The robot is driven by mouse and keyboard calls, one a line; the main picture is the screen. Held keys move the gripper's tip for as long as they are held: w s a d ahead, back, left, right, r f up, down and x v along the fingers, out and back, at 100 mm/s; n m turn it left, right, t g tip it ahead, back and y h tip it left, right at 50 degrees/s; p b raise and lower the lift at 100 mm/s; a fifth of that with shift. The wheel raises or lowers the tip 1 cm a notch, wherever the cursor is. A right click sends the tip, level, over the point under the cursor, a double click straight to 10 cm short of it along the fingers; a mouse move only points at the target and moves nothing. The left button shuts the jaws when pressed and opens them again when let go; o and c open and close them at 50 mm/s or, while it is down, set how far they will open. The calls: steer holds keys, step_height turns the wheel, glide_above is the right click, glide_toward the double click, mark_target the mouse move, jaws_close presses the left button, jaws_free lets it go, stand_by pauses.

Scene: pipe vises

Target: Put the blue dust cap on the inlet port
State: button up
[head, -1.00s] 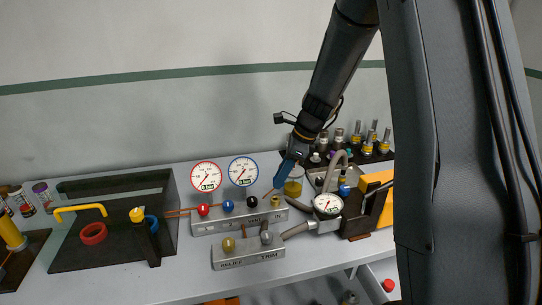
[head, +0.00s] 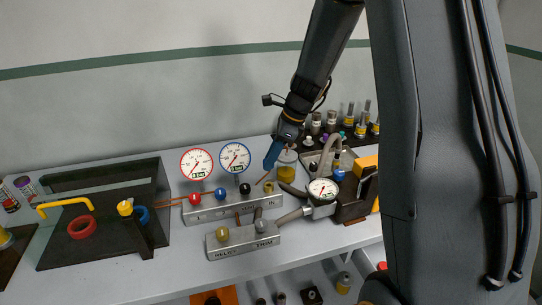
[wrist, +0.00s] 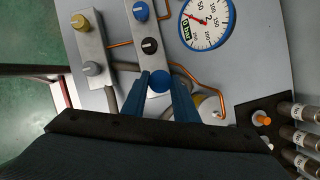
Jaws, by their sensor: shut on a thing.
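My gripper (head: 268,168) has blue fingers and reaches down over the right end of the grey valve manifold (head: 228,207). In the wrist view my gripper (wrist: 160,81) is shut on the round blue dust cap (wrist: 160,81), held between its fingertips. In the head view I cannot make out the cap apart from the blue fingers. The brass-coloured inlet port (head: 269,187) stands at the manifold's right end, just below the fingertips. In the wrist view the cap and fingers hide it, and the black knob (wrist: 149,45) is just beyond the cap.
Red (head: 195,199) and blue (head: 221,194) knobs stand left on the manifold, with two dial gauges behind. The RELIEF/TRIM block (head: 242,241) is in front. A jar (head: 287,165) and a clamped gauge (head: 322,190) are close on the right. A dark tray (head: 100,235) lies left.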

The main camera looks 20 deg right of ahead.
steer(key=b, duration=0.2)
glide_above(266, 185)
steer(key=d, duration=0.2)
steer(key=shift+s+a+f, duration=0.1)
steer(key=shift+f, duration=1.15)
steer(key=shift+s+a+f, duration=0.1)
steer(key=shift+f, duration=1.1)
steer(key=shift+p, duration=0.6)
steer(key=shift+f+b, duration=0.8)
steer(key=shift+f, duration=0.55)
steer(key=o, duration=1.1)
steer(key=shift+r, duration=0.1)
steer(key=b+v, duration=0.2)
steer(key=v, duration=0.5)
steer(key=shift+r, duration=0.25)
steer(key=shift+d, duration=0.15)
